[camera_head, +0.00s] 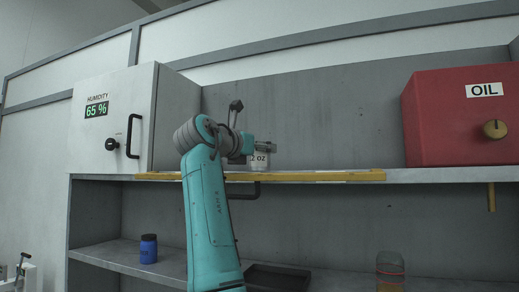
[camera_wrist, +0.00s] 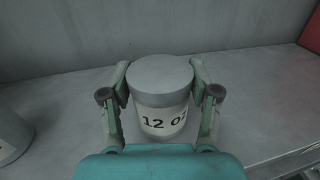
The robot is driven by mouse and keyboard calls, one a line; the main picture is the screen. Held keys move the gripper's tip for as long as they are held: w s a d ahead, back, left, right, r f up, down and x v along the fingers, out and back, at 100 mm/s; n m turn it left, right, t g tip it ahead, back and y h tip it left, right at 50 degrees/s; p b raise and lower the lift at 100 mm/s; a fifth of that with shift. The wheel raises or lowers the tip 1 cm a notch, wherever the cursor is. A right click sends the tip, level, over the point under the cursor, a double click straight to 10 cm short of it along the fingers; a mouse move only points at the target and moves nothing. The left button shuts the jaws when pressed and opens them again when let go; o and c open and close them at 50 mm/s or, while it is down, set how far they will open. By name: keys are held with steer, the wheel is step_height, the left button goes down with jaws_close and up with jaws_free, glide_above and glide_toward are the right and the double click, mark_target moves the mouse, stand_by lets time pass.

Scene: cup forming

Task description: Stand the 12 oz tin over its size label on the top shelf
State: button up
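The 12 oz tin (camera_wrist: 161,97) is a pale grey can with a flat lid and a white band reading "12 o", the rest turned out of sight. It is upright between the two fingers of my gripper (camera_wrist: 160,82), which meet its sides. In the head view the tin (camera_head: 260,160) shows at the top shelf (camera_head: 330,177), with my gripper (camera_head: 267,147) across its upper part. Whether its base touches the shelf is hard to tell. No size label on the shelf can be made out.
Another pale tin (camera_wrist: 10,136) stands at the wrist view's left edge. A humidity cabinet (camera_head: 112,125) is left and a red OIL box (camera_head: 460,120) right. A yellow strip (camera_head: 330,176) runs along the shelf front. Below are a blue jar (camera_head: 148,249) and a dark tray (camera_head: 278,278).

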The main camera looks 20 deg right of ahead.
steer(key=o, duration=0.3)
steer(key=shift+s+a+r, duration=0.1)
steer(key=shift+r, duration=0.05)
steer(key=v, duration=1.1)
steer(key=shift+s+a, duration=0.25)
